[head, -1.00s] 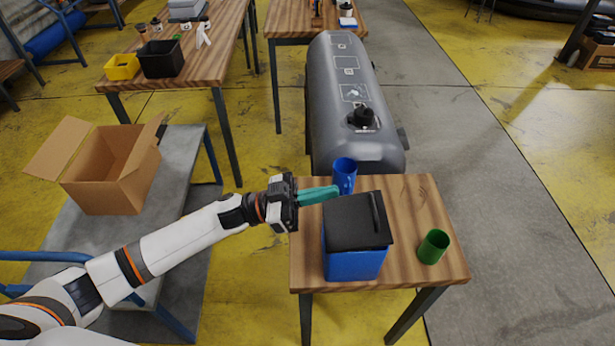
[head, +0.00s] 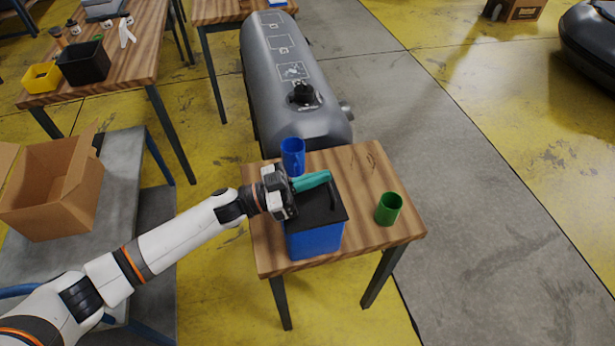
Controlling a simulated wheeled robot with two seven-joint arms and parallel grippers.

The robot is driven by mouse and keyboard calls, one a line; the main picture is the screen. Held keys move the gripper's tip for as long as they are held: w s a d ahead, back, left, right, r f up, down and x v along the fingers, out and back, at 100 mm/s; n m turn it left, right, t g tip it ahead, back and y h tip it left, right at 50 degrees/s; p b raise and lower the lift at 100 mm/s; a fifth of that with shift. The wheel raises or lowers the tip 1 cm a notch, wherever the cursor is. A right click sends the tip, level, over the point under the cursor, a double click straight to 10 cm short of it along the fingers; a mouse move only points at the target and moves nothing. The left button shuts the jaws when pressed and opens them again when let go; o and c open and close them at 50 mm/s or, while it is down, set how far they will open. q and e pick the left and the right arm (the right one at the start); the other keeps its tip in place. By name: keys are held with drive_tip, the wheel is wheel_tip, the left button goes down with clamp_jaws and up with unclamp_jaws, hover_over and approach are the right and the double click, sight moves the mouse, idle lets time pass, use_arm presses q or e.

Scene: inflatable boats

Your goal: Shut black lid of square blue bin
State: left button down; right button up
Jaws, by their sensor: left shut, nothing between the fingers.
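The square blue bin (head: 315,242) stands on a small wooden table. Its black lid (head: 323,212) lies across the top, with a dark raised bar near its right side. I cannot tell whether the lid sits fully flush. My left gripper (head: 325,178), with teal fingers, is shut and empty. It reaches in from the left over the back part of the lid and hides its back left. I cannot tell whether the fingers touch the lid. My right gripper is out of view.
A blue cup (head: 292,154) stands behind the bin, close to my left gripper. A green cup (head: 388,209) stands to the right. The small table (head: 366,168) has bare wood at back right. A grey inflatable tube (head: 290,95) lies behind it.

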use_arm(q)
drive_tip(key=shift+w+d+f, duration=0.1)
drive_tip(key=shift+d+f, duration=0.15)
drive_tip(key=shift+f, duration=0.1)
drive_tip(key=shift+d, duration=0.1)
idle(0.4)
